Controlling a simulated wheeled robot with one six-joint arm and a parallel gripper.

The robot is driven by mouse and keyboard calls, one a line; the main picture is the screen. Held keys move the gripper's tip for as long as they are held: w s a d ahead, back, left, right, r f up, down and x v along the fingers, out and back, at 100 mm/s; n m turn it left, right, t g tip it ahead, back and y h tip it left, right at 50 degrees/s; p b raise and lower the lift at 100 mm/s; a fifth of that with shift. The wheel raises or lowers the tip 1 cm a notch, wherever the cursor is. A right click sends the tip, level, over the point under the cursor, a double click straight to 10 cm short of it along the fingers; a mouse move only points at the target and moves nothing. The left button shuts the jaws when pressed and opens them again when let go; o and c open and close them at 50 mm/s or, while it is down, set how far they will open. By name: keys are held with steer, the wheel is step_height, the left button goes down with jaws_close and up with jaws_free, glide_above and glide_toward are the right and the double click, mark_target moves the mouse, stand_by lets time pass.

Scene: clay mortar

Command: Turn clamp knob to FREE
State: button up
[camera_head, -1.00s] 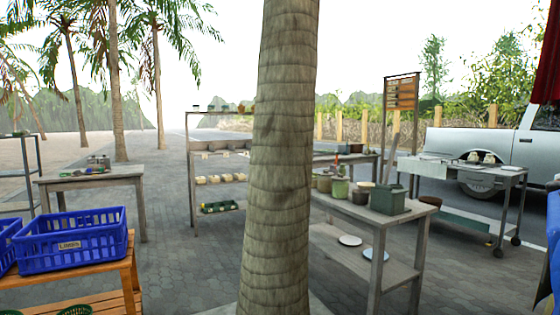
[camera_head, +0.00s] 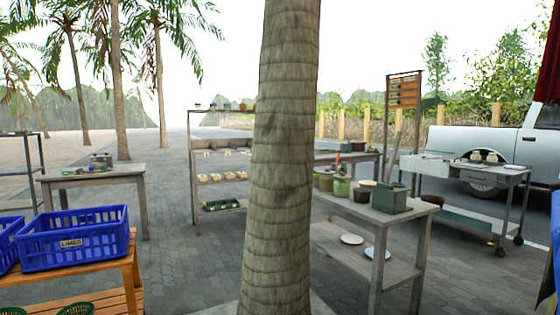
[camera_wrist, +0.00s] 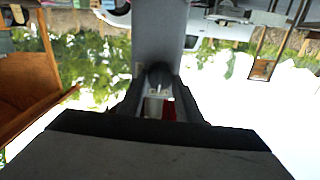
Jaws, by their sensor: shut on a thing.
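In the wrist view my gripper (camera_wrist: 158,84) points up the picture, its two dark fingers close together. They are closed around a small dark rounded knob (camera_wrist: 160,71). A pale piece with a red patch shows between the fingers below it. A wide plain grey surface (camera_wrist: 160,30) stands directly beyond the fingertips. No FREE marking is legible, and I cannot tell which way the knob is turned. The head view shows neither my gripper nor a clamp that I can make out.
In the head view a thick palm trunk (camera_head: 280,160) blocks the middle. Blue crates (camera_head: 75,240) stand on an orange wooden stand at the left. A table (camera_head: 400,225) with pots and a green box (camera_head: 389,198) is at the right. Paving (camera_head: 185,265) is open left of the trunk.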

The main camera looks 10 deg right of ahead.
steer(key=shift+s+f+m, duration=0.1)
steer(key=shift+f+m, duration=0.05)
steer(key=shift+m, duration=4.15)
steer(key=shift+s+f+m, duration=0.1)
steer(key=shift+m, duration=4.2)
steer(key=o, duration=1)
